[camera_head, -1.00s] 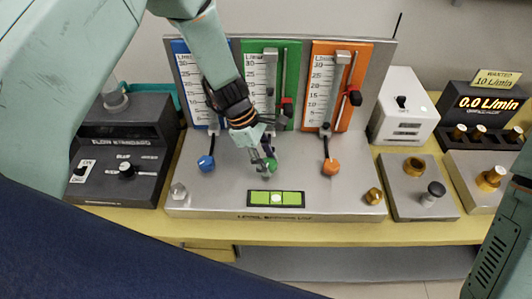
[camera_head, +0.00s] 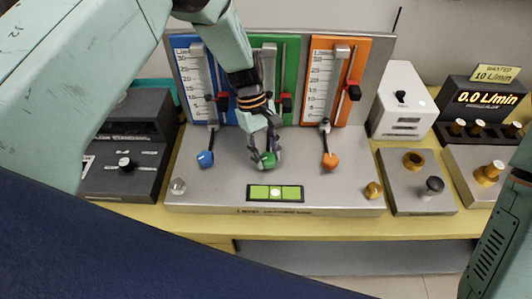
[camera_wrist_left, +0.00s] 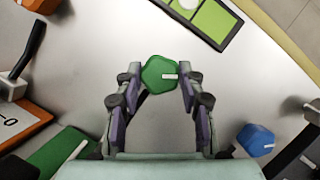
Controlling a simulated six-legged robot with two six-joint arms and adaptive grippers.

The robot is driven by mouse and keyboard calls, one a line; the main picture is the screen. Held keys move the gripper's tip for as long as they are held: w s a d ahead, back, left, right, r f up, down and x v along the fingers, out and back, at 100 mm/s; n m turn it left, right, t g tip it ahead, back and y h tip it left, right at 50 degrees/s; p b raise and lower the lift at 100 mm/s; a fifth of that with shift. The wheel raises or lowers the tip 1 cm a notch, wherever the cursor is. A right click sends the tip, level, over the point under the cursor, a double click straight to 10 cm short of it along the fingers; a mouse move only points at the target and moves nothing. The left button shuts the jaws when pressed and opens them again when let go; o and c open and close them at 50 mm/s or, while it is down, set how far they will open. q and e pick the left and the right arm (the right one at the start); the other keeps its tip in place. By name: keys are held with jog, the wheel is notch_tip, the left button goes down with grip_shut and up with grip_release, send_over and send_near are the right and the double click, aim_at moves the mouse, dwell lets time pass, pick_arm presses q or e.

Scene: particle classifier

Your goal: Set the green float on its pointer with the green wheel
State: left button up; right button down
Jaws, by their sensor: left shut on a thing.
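The green wheel (camera_head: 268,159) is a small green knob on the sloped grey base below the green panel (camera_head: 290,58). It also shows in the left wrist view (camera_wrist_left: 158,73), a faceted knob with a pale mark. My left gripper (camera_head: 264,158) comes from above and is shut on this wheel; in the left wrist view its fingertips (camera_wrist_left: 159,78) sit on either side of it. The red and black pointer (camera_head: 286,102) stands on the rod right of the green tube. My left arm hides part of the tube, and I cannot make out the green float. My right gripper is out of view.
The blue wheel (camera_head: 205,159) and orange wheel (camera_head: 330,160) stand either side. A green spirit level (camera_head: 275,193) lies in front. Knob boxes stand right, near a display (camera_head: 487,98) reading 0.0 L/min. A dark control box (camera_head: 125,165) stands left.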

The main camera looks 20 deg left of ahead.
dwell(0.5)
pick_arm(q)
jog(key=o, duration=1.2)
jog(key=shift+d, duration=0.1)
jog(key=shift+w+r, duration=0.1)
jog(key=shift+r, duration=0.15)
jog(key=v, duration=1.1)
jog(key=shift+r, duration=0.25)
